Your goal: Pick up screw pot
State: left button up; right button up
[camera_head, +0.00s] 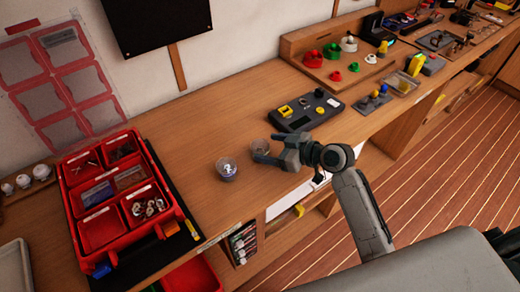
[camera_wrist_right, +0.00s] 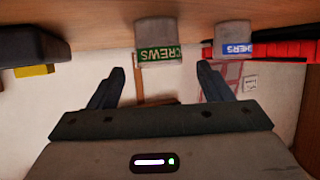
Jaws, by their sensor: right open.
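The screw pot (camera_head: 260,146) is a small clear pot on the wooden bench, partly hidden by my right gripper. In the right wrist view, which appears upside down, the pot (camera_wrist_right: 158,30) carries a green label reading "CREWS". My right gripper (camera_head: 262,150) is open at the pot. Its fingertips (camera_wrist_right: 160,70) are spread to either side of the pot's line, with a gap on each side. I cannot tell how far the pot lies between the fingers. My left gripper is not in view.
A second pot (camera_head: 227,170), with a blue label in the wrist view (camera_wrist_right: 233,40), stands close to the left. A red compartment tray (camera_head: 100,212) is farther left. A dark device (camera_head: 305,111) lies behind right. Bench between tray and pots is clear.

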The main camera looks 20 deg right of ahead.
aim_at(254, 145)
jog(key=p+x, duration=0.1)
jog(key=x, duration=0.2)
jog(key=shift+w+a+p, duration=0.15)
jog(key=shift+w+p, duration=0.15)
jog(key=shift+w+a+f, duration=0.25)
jog(key=shift+f, duration=0.05)
jog(key=shift+d, duration=0.1)
jog(key=c, duration=1.1)
jog(key=shift+o, duration=0.2)
